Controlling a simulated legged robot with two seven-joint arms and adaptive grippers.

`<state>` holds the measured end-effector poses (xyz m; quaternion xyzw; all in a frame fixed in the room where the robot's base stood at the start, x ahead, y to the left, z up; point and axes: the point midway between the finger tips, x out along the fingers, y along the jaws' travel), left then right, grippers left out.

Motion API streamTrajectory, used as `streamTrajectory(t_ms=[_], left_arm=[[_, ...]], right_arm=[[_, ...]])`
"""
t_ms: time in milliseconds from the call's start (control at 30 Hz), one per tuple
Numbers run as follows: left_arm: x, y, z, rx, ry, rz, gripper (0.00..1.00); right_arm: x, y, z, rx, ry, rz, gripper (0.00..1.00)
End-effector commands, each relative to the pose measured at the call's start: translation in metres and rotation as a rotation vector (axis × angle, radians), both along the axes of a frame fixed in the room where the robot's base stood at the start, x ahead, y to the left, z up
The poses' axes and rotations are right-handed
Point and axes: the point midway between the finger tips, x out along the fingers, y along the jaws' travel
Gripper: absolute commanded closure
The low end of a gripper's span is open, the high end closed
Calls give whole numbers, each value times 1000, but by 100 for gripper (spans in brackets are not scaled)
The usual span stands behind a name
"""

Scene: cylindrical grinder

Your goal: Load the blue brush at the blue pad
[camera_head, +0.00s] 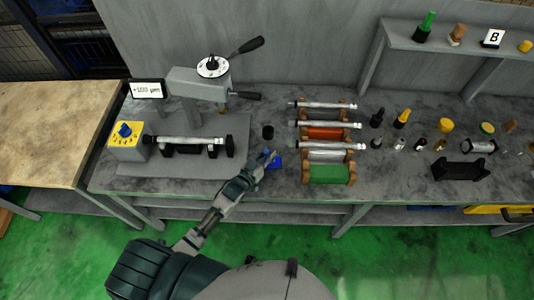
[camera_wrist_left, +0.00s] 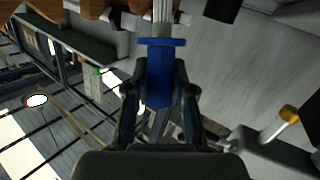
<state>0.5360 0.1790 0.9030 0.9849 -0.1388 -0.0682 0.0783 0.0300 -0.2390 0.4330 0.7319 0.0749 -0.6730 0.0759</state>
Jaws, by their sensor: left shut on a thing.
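The blue brush shows in the left wrist view as a blue handle (camera_wrist_left: 160,85) with a wide flange and a pale grey shaft-like part beyond it. My left gripper (camera_wrist_left: 160,95) is shut on the blue handle, one finger on each side. In the head view the left gripper (camera_head: 262,162) is low over the bench front, right beside the blue pad (camera_head: 276,163). The pad is a small blue patch on the grey bench, partly hidden by the fingers. I cannot tell whether the brush touches the pad. My right gripper is not in view.
The grinder (camera_head: 212,85) with a bar across its black supports (camera_head: 190,145) stands left of the gripper. A small black cup (camera_head: 268,132) is just behind. Racks with metal bars (camera_head: 325,125) stand close on the right. Several small items and a black cradle (camera_head: 460,171) are farther right.

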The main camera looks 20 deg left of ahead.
Motion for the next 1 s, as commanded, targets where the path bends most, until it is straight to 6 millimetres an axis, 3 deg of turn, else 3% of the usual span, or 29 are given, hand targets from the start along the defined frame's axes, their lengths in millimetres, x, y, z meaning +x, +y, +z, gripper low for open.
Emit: streamTrajectory(t_ms=[33,533,1000], left_arm=[[1,0,11,0,-4,1,100],[2,1,57,0,-12,2,100],[2,1,59,-1,-13,1,100]], right_arm=[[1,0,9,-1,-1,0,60],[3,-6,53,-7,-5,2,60],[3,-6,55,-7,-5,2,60]])
